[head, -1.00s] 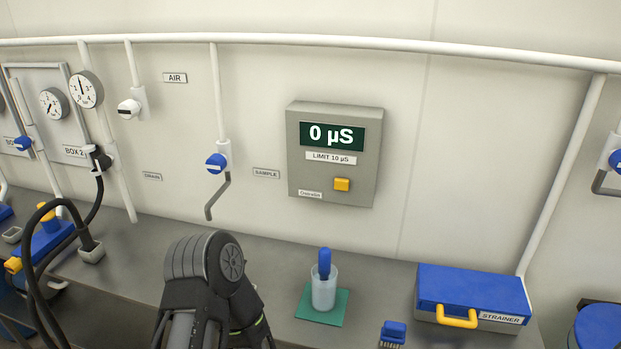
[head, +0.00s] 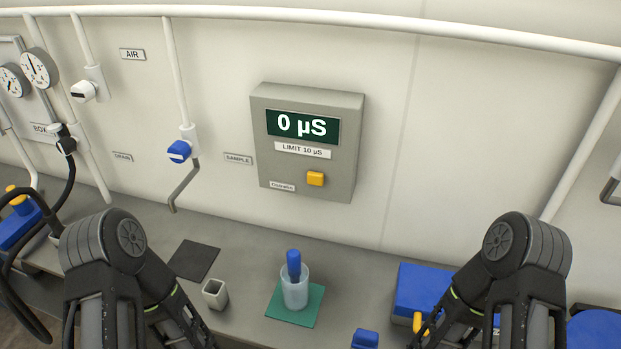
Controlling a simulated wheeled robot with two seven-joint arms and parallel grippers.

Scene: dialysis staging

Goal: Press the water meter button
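A cup (head: 295,291) holding a blue-topped item stands on a green mat (head: 273,309) below the meter. A small grey cup (head: 215,293) and dark pad (head: 195,260) are to its left. A blue case (head: 420,290) is partly behind my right arm. A blue-handled sample tap (head: 179,151) hangs left of the meter.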

